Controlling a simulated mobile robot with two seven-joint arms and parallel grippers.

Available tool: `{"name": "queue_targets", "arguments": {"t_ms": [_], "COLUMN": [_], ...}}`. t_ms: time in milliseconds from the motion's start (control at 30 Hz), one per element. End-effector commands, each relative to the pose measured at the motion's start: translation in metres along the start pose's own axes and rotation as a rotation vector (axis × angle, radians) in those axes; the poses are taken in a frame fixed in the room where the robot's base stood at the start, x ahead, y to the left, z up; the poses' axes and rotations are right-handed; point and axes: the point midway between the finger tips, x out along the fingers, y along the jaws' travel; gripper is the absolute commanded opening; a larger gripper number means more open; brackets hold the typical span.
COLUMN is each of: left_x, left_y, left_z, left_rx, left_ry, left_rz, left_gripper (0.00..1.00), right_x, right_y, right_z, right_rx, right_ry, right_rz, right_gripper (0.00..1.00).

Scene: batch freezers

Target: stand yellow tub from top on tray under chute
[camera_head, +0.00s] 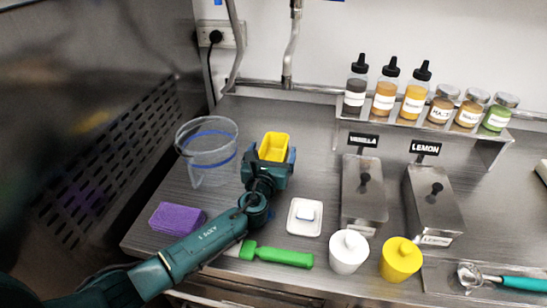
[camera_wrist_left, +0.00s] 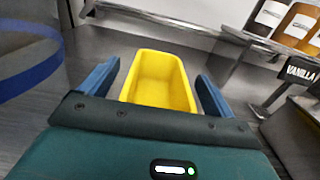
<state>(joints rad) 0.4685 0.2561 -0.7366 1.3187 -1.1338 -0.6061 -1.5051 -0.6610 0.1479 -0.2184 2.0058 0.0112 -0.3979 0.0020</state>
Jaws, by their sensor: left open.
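A rectangular, open-topped yellow tub (camera_head: 275,143) stands on the steel counter near the back. My left gripper (camera_head: 272,156) is open, with its blue fingers on either side of the tub. In the left wrist view the tub (camera_wrist_left: 160,85) lies between the two spread fingers, with a visible gap on each side. The tub looks empty, and its near lower part is hidden by the gripper body. I cannot make out a chute or a tray under one in these views. My right gripper is not in view.
A clear jug (camera_head: 208,160) stands left of the tub. Nearby are a purple sponge (camera_head: 178,218), green-handled tool (camera_head: 280,257), white square dish (camera_head: 305,228), white and yellow lidded pots (camera_head: 401,262), and steel vanilla and lemon containers (camera_head: 363,190). A bottle shelf (camera_head: 420,126) stands behind.

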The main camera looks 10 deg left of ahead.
Motion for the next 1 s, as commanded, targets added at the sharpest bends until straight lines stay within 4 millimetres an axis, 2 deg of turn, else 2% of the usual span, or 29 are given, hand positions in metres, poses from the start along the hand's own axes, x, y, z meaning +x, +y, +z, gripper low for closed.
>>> {"name": "queue_targets", "arguments": {"t_ms": [167,800,1000], "left_x": [0.0000,-0.0003,-0.0002], "left_y": [-0.0002,-0.0001,-0.0001], "left_z": [0.0004,0.0005,0.0028], "left_rx": [0.000,0.000,0.000], "left_ry": [0.000,-0.001,-0.001], "left_rz": [0.000,0.000,0.000], "left_gripper": [0.89,0.37,0.37], "right_x": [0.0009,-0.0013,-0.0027], "right_y": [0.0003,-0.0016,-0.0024], "right_z": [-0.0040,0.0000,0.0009], "right_rx": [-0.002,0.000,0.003], "right_ry": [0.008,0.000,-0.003], "right_rz": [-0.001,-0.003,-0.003], "right_gripper": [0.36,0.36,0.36]}}
